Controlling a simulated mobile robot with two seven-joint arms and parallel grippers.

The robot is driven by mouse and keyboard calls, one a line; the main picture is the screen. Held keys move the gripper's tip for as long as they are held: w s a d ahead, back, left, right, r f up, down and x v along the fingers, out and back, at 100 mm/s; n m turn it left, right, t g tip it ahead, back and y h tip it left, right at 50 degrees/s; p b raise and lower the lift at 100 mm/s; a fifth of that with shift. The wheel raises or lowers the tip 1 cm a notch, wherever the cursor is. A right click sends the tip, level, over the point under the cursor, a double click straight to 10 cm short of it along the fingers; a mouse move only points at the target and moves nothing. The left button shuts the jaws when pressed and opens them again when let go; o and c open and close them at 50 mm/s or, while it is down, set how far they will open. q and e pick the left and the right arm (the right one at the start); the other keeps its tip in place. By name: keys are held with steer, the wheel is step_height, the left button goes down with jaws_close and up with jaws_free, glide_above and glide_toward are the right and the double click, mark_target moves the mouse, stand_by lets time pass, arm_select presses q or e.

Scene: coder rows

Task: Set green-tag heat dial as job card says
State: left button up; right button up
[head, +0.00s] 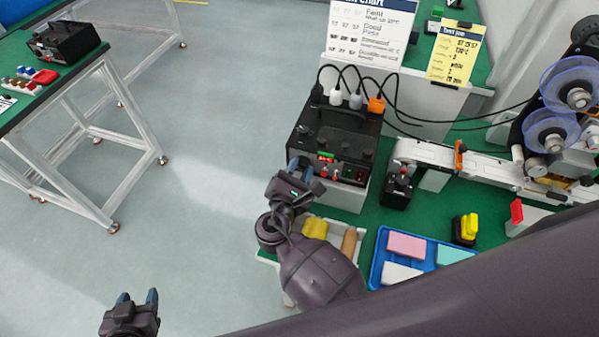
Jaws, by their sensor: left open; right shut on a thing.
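The black heat box (337,127) stands on the green bench, with knobs, small red and green lights and a green display or tag (326,155) on its front. My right gripper (299,166) is at the front left of this box, shut on what seems to be a dial; its fingers hide the dial and its setting. The yellow job card (455,53) stands upright behind the box; it appears to read 120°C, but most lines are too small to read. My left gripper (138,300) is open and empty over the floor at the lower left.
A white chart (370,28) stands left of the job card. Cables with plugs (376,104) rise behind the box. A conveyor with reels (460,163), a blue tray (427,244) of coloured blocks and a yellow-topped device (466,229) lie to the right. Open floor separates a side table (75,85).

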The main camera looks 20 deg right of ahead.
steer(key=shift+m+b, duration=0.3)
steer(key=shift+m, duration=0.2)
steer(key=o, duration=0.6)
steer(key=shift+o, duration=0.2)
